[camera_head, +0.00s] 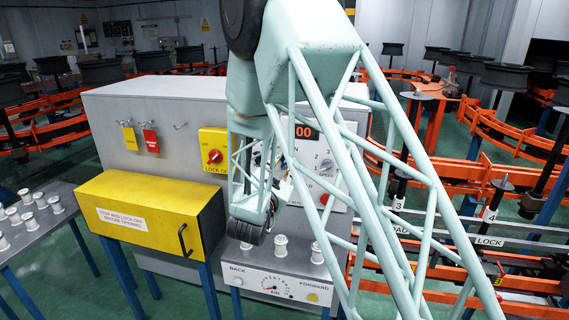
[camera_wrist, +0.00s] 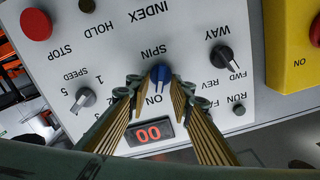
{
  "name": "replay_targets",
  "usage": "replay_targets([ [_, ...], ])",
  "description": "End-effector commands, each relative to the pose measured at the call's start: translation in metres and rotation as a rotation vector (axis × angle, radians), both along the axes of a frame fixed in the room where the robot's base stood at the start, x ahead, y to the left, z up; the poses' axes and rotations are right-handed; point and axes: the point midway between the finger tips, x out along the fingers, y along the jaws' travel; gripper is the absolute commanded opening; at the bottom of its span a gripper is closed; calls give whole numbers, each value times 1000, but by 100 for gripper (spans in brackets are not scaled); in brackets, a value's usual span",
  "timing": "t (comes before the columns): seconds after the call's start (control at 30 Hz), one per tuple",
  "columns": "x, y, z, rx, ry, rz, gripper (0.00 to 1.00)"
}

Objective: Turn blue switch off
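The blue switch (camera_wrist: 160,76) is a small knob on the grey control panel (camera_wrist: 110,45), between the labels SPIN and ON in the wrist view. That view shows the panel upside down. The knob's narrow end seems to point toward ON. My gripper (camera_wrist: 158,84) is open, with one ribbed finger on each side of the knob. A small gap shows on the left; I cannot tell whether the right fingertip touches it. In the head view my arm covers the blue switch and most of my gripper.
Near the switch are a black WAY knob (camera_wrist: 222,56), a SPEED knob (camera_wrist: 84,98), a red STOP button (camera_wrist: 36,24) and a lit display (camera_wrist: 148,132) reading 00. A yellow lock-off box (camera_head: 213,152) and yellow cabinet (camera_head: 150,215) stand left of my arm.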

Motion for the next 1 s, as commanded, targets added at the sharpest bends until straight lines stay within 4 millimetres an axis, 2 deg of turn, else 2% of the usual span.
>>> replay_targets([
  [0.07,0,0,0,0,0,0,19],
  [0.27,0,0,0,0,0,0,0],
  [0.67,0,0,0,-22,5,0,0],
  [1.0,0,1,0,-147,31,0,0],
])
